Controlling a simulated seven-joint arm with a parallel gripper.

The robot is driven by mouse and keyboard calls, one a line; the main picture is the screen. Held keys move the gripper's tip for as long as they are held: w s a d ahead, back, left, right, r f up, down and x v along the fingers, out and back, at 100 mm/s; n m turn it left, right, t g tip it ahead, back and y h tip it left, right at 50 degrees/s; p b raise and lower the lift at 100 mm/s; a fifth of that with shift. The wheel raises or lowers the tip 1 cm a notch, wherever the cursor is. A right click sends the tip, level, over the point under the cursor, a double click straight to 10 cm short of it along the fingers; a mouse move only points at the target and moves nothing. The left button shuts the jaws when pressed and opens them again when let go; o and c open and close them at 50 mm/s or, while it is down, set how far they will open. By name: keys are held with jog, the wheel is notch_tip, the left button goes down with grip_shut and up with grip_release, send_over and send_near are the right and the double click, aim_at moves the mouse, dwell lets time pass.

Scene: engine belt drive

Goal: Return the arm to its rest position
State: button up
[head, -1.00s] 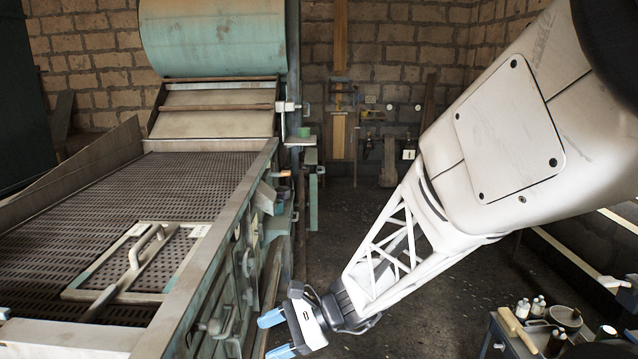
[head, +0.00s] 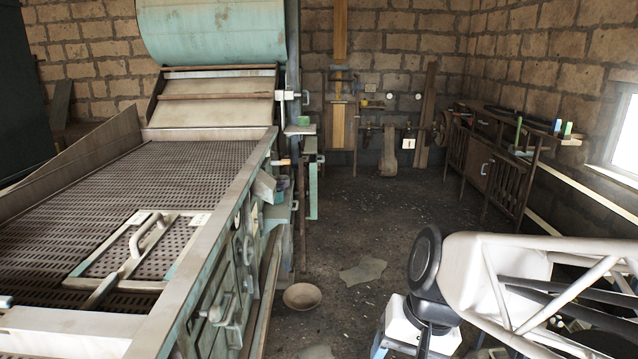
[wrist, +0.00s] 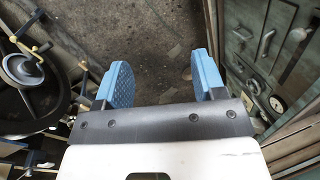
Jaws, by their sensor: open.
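My arm (head: 545,285) reaches in from the right edge of the head view, low in the picture, with its dark round joint to the right of the machine. My gripper (wrist: 162,78) points down over the floor. In the wrist view its two blue fingers are spread apart with nothing between them. In the head view its white body shows at the bottom edge, with one blue finger partly in view and the rest cut off.
A large green machine (head: 230,250) with a perforated bed fills the left. A shallow bowl (head: 302,296) lies on the floor beside it. The middle floor (head: 370,215) is open. A wooden bench (head: 490,165) stands at the back right.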

jog(key=s+d+r+n+t+h, duration=0.2)
jog(key=s+d+h, duration=0.1)
jog(key=d, duration=0.3)
jog(key=shift+d+r, duration=0.15)
jog(key=shift+r, duration=0.15)
jog(key=shift+c, duration=0.2)
dwell(2.6)
